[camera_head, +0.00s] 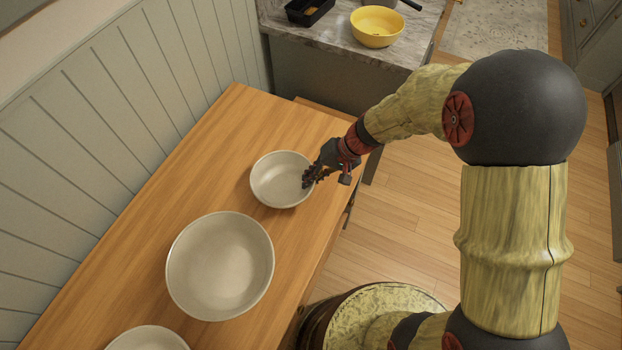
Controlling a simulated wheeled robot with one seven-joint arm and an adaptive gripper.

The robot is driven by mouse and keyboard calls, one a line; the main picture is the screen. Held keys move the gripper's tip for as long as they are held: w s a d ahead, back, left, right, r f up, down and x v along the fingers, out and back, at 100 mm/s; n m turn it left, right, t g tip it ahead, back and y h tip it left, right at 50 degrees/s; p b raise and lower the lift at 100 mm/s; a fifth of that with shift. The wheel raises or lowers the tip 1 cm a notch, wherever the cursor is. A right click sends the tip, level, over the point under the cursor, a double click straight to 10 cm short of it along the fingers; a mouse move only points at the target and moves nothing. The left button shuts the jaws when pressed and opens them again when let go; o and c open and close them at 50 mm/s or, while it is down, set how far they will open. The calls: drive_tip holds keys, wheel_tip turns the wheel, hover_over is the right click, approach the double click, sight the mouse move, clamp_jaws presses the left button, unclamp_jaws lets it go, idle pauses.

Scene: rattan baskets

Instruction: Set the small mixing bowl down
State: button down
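A small off-white mixing bowl (278,181) is upright at the far part of the wooden table, close to its right edge. My gripper (309,178) is at the bowl's right rim, with its fingers overlapping the rim in the head view. I cannot tell whether the fingers are closed on the rim. The gap between the bowl's base and the table top is hard to judge from this angle.
A larger off-white bowl (220,266) stands nearer on the wooden table (215,150). Another bowl (147,340) is cut off at the bottom edge. A yellow bowl (377,27) and a black tray (309,11) sit on a marble counter (335,40). Free table lies beyond the small bowl.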

drive_tip(key=shift+r, duration=0.1)
drive_tip(key=c, duration=2)
unclamp_jaws()
drive_tip(key=shift+c, duration=0.2)
drive_tip(key=shift+d+r, duration=0.1)
drive_tip(key=shift+r, duration=0.1)
drive_tip(key=p+v, duration=0.3)
drive_tip(key=v, duration=0.8)
drive_tip(key=shift+d+r, duration=0.2)
drive_tip(key=shift+r, duration=0.05)
